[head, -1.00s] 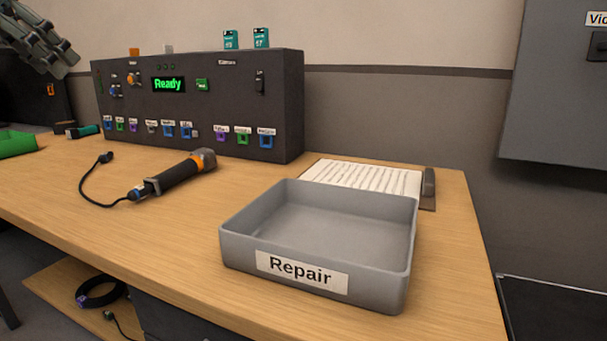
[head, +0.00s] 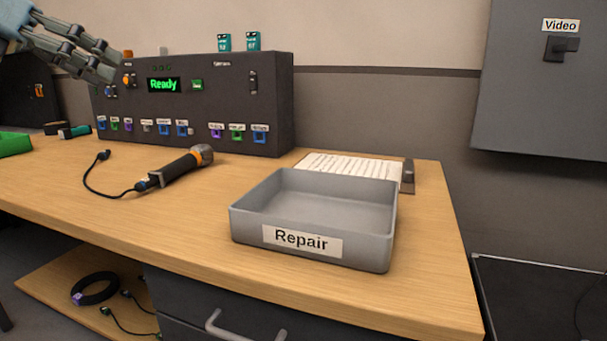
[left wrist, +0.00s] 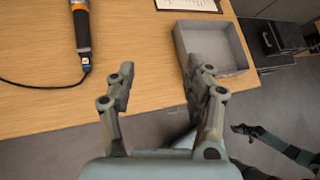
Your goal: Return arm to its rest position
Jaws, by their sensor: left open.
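My left gripper (head: 108,62) comes in from the upper left in the head view, in front of the dark console. It is raised above the table. In the left wrist view its two fingers (left wrist: 158,88) are spread apart with nothing between them. It hangs near the table's front edge, between the microphone and the Repair tray. My right gripper is not clearly in view. At the lower right of the left wrist view, a dark jointed part shows, too unclear to name.
A grey Repair tray (head: 252,228) sits empty on the wooden table (head: 420,270). A corded microphone (head: 180,167) lies left of it. The console (head: 225,100) shows "Ready". A clipboard (head: 350,168) lies behind the tray. A grey Video cabinet (head: 540,100) hangs at right.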

